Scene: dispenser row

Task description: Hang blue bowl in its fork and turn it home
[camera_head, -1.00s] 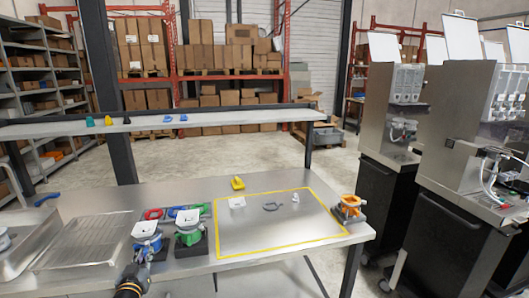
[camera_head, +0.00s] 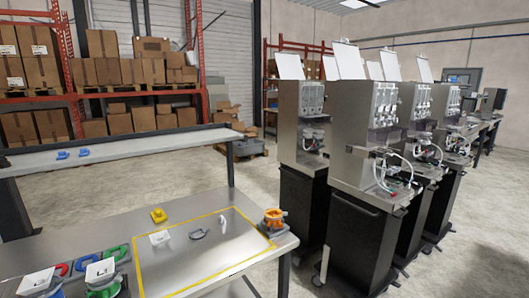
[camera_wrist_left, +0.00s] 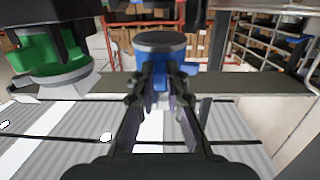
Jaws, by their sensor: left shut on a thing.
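My left gripper (camera_wrist_left: 168,78) is shut on the blue bowl (camera_wrist_left: 161,52), which stands upright between the fingertips in the left wrist view and has a dark grey top. Part of the blue bowl also shows at the lower left edge of the head view (camera_head: 48,292), under a white card. My left gripper is outside the head view. The fork cannot be made out on the dispensers (camera_head: 375,125), which stand in a row at the right. My right gripper is in neither view.
A green-bodied unit (camera_head: 104,286) stands beside the blue bowl; a green part (camera_wrist_left: 50,52) is close at left in the wrist view. An orange unit (camera_head: 274,220) stands at the table's right corner. Clear floor lies between table and dispensers.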

